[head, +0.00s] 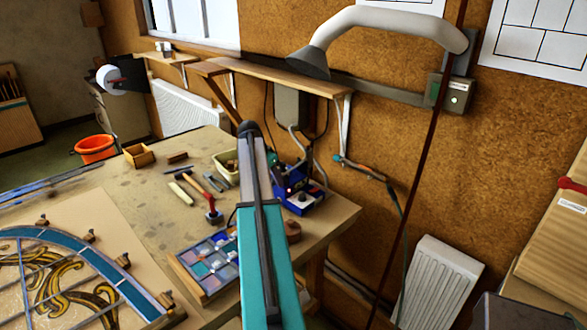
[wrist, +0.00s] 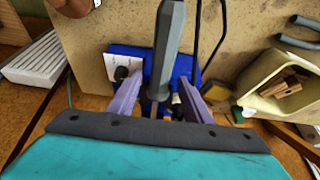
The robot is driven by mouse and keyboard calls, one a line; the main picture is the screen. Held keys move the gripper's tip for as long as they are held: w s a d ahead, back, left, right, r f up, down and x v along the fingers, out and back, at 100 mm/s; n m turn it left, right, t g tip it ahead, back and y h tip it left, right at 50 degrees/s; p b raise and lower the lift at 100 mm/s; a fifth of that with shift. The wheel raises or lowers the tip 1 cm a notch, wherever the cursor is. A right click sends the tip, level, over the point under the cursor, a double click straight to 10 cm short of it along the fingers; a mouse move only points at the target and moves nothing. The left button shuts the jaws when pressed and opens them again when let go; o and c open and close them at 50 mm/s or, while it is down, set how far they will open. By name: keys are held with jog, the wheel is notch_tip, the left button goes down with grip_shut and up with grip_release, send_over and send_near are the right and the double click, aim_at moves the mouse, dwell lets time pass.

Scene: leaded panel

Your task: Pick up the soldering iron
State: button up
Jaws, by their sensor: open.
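The soldering iron (wrist: 168,45) shows in the wrist view as a dark grey handle in front of a blue station (wrist: 150,66). Its lower end runs down between the two purple fingers of my gripper (wrist: 158,100). The fingers are apart, one on each side of it. I see no contact, and I cannot tell the depth between them. The blue station also shows in the head view (head: 303,201), near the bench's far right edge, partly behind my teal arm. In the head view I cannot make out my gripper or the iron clearly.
A pale container (wrist: 257,97) with wood bits stands right of the station in the wrist view, with pliers (wrist: 298,40) beyond. In the head view, a glass tray (head: 187,266) lies left of my arm. A fume hood (head: 309,63) and shelf (head: 272,74) overhang the wall side.

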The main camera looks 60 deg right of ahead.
jog(key=shift+x, duration=0.95)
grip_shut()
